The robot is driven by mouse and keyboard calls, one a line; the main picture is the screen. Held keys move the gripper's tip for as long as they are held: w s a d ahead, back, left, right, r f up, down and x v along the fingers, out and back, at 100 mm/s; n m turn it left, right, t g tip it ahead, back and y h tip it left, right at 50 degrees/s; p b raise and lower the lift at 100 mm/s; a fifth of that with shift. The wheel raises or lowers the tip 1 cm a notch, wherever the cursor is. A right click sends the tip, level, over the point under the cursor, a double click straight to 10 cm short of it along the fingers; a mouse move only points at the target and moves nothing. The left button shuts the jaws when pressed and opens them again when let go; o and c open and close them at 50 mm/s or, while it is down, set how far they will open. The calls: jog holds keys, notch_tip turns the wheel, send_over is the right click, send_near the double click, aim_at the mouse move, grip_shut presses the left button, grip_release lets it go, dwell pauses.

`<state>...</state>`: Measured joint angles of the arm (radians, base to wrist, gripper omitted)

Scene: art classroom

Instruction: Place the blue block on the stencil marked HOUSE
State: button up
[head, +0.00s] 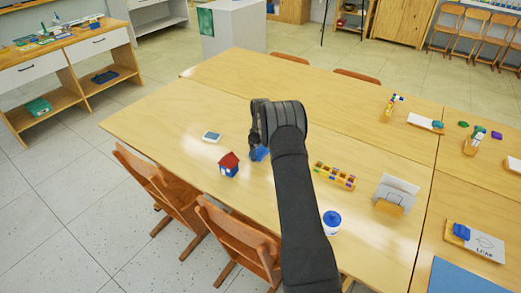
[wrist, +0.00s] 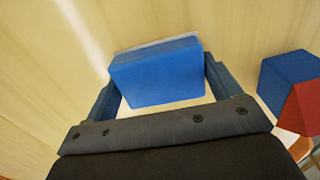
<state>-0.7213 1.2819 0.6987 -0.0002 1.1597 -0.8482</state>
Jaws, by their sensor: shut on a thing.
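My gripper (head: 257,143) is over the near part of the large wooden table, pointing down. In the wrist view, its two jaws (wrist: 162,85) are shut on a blue block (wrist: 158,77), one on each side. In the head view, the block (head: 259,154) shows partly below the dark gripper. A pale strip shows along the block's far edge in the wrist view; I cannot tell what it is. I cannot tell whether the block touches the table. I can read no HOUSE marking. A white sheet marked LEAF (head: 487,245) lies at right, beside another blue block (head: 461,231).
A red-roofed blue toy house (head: 228,164) stands close left of the gripper; it also shows in the wrist view (wrist: 288,80). A small white-and-blue item (head: 211,137) lies behind it. Right of my arm are a coloured row (head: 334,176), a blue-lidded tub (head: 331,220) and a card stand (head: 395,195).

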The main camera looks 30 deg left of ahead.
jog(key=shift+f, duration=0.1)
jog(key=o, duration=0.9)
jog(key=shift+f, duration=0.1)
notch_tip(320, 180, up, 12)
jog(key=shift+r, duration=0.2)
